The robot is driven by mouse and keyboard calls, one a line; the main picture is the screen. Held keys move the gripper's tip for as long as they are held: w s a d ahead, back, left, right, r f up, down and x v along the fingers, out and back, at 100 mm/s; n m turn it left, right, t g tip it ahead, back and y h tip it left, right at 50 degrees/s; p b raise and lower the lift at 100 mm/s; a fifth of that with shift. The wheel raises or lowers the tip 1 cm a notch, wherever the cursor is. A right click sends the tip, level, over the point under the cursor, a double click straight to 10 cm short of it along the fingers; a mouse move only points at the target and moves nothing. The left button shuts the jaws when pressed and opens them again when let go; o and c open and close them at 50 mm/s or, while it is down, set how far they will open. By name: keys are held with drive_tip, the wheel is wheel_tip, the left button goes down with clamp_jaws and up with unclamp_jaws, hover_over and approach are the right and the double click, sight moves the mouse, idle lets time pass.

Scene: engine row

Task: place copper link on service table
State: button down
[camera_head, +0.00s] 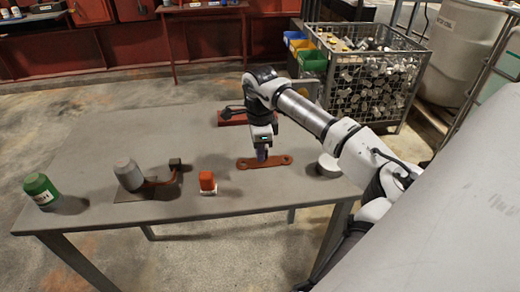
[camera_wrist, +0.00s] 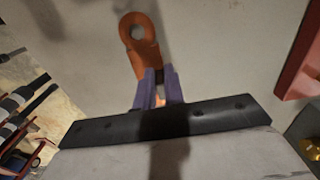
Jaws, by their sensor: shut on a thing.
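The copper link (camera_head: 279,161) is a flat orange-brown bar with a round hole at each end. It is at the right part of the grey service table (camera_head: 120,130), at or just above its top; I cannot tell if it touches. My gripper (camera_head: 262,156) points down and is shut on the link's middle. In the wrist view, the purple fingers of my gripper (camera_wrist: 157,88) pinch the copper link (camera_wrist: 137,47), with one holed end showing beyond them. The other end is hidden in that view.
A wire crate (camera_head: 375,85) of parts stands beyond.

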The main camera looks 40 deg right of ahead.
drive_tip(key=c, duration=1.5)
unclamp_jaws()
wheel_tip(320, 180, up, 12)
drive_tip(key=b, duration=0.1)
drive_tip(key=shift+r, duration=0.15)
